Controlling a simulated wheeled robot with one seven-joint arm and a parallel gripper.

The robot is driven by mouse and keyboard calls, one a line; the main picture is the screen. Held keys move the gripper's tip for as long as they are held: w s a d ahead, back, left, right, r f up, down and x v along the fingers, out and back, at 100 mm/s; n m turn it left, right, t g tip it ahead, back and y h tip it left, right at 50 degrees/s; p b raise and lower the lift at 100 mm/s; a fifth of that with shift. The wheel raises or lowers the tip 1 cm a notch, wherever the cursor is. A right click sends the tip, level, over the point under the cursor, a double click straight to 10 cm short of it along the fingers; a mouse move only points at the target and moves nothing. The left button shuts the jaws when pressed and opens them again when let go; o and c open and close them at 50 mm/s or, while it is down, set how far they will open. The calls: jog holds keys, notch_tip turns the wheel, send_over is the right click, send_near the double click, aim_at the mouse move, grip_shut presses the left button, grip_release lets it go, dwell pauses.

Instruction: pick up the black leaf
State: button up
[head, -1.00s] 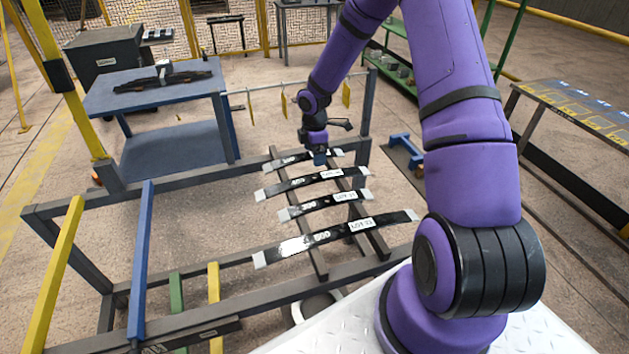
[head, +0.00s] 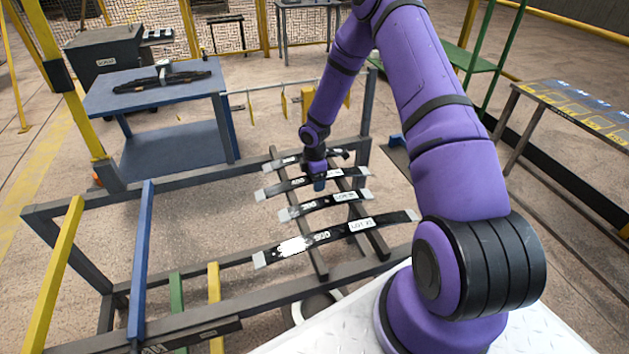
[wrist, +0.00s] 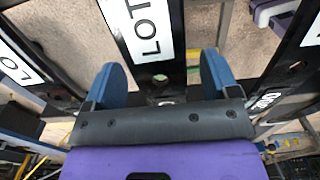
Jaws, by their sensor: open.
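Several black leaves with pale ends and white labels lie across the rack's dark rails in the head view: a long front one (head: 325,236), a shorter one behind it (head: 326,205), a third (head: 290,186), and a rear one (head: 290,160). My gripper (head: 319,183) is at the third leaf, counted from the front, near its middle. In the wrist view my gripper (wrist: 162,78) is open, with its blue fingers on either side of a black leaf (wrist: 172,65) bearing a white LOT label. A gap shows on both sides; I cannot tell how far above the leaf the fingertips are.
Neighbouring leaves (wrist: 45,50) lie close on both sides in the wrist view. The rack frame (head: 70,258) has blue and yellow bars at the left. A blue table (head: 150,97) stands behind left, and a green shelf (head: 470,58) behind right.

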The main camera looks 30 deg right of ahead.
jog(key=shift+f, duration=0.25)
grip_shut()
jog(key=shift+r, duration=0.1)
